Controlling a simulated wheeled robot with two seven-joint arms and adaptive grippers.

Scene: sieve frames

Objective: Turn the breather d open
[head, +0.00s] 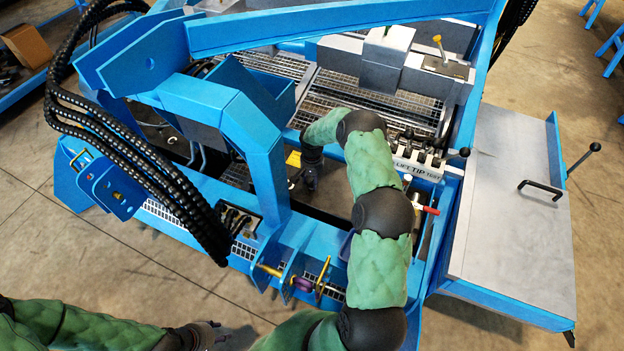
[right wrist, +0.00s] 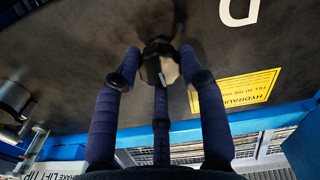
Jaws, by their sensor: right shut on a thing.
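The breather (right wrist: 158,48) is a dark cap on the dark tank top (right wrist: 80,85), with a white letter D (right wrist: 238,11) printed beside it. My right gripper (right wrist: 160,68) has its three fingers around the breather and is shut on it; the fingers hide part of its sides. In the head view, my right gripper (head: 309,178) reaches down inside the blue frame, and the breather cannot be made out there. My left gripper (head: 203,335) is at the bottom edge, away from the machine, and its fingers are too unclear to judge.
A yellow hydraulic label (right wrist: 238,90) lies beside the fingers. A lever block (head: 416,163) and a red handle (head: 430,210) stand right of my right arm. Black hoses (head: 150,160) hang at the left. A blue arch (head: 262,150) stands close left of the right gripper.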

